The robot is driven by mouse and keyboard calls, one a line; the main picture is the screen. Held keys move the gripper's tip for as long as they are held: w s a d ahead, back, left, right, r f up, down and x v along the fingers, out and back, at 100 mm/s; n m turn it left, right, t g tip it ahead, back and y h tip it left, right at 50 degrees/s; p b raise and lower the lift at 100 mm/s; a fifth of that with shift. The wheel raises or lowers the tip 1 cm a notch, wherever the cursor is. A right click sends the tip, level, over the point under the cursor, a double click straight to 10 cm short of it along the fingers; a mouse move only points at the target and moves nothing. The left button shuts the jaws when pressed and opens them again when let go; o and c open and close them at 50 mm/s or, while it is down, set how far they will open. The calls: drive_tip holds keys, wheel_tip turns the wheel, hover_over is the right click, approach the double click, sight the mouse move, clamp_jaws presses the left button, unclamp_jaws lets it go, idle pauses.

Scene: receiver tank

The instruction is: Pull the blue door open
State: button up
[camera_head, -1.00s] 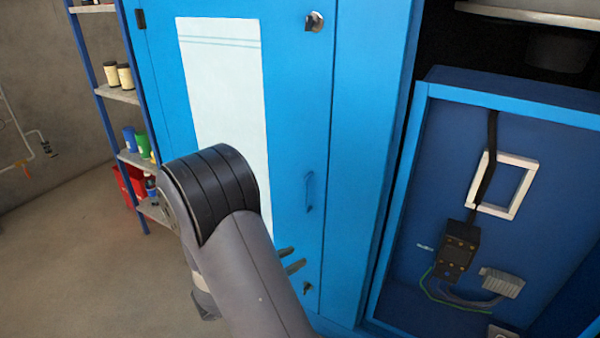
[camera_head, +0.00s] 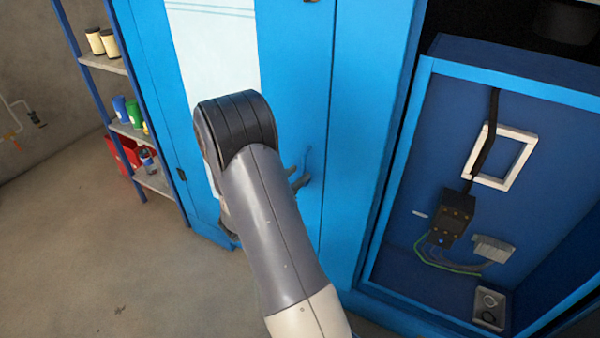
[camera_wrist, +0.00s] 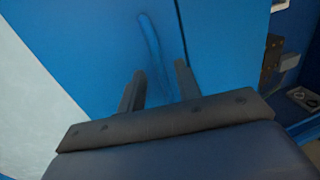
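The blue door (camera_head: 291,60) with a white panel fills the middle of the head view and looks shut. Its slim blue handle (camera_head: 308,156) sits near the door's right edge. My gripper (camera_head: 299,180) is at the handle's lower part, with the arm hiding much of the lower door.
An open blue compartment (camera_head: 418,105) with a black box (camera_head: 451,217) and a white frame (camera_head: 527,150) is at the right. A shelf rack (camera_head: 104,64) with cans and a red bin (camera_head: 119,152) stands at the left. The floor (camera_head: 90,240) at lower left is clear.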

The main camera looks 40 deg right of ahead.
drive_tip(key=shift+w+d, duration=0.2)
drive_tip(key=shift+d, duration=0.8)
clamp_jaws()
